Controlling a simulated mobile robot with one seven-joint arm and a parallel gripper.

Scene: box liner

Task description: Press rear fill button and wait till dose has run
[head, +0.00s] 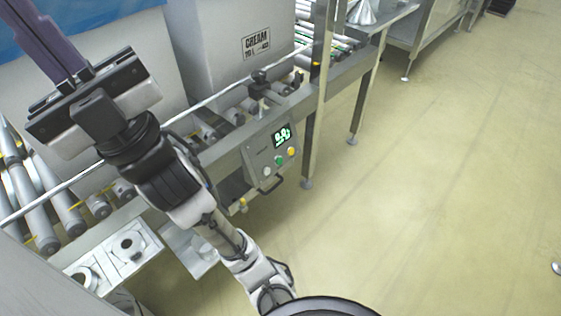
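A grey control panel (270,155) is mounted on the side of the roller conveyor frame. It has a lit display (282,135) with green-white digits that are too small to read surely. Below the display, a yellow button (291,152), a green button (278,161) and a white button (266,171) sit in a slanting row, yellow farthest back. My gripper (45,35) is at the upper left, well apart from the panel, and points away over the conveyor. Its long purple fingers look shut together with nothing between them; their tips reach the picture's top edge.
A grey box marked CREAM (225,45) stands on the conveyor behind the panel; a second grey box with blue on top is partly behind my gripper. A black handle (268,186) sticks out below the panel. Upright posts (320,90) stand to the right.

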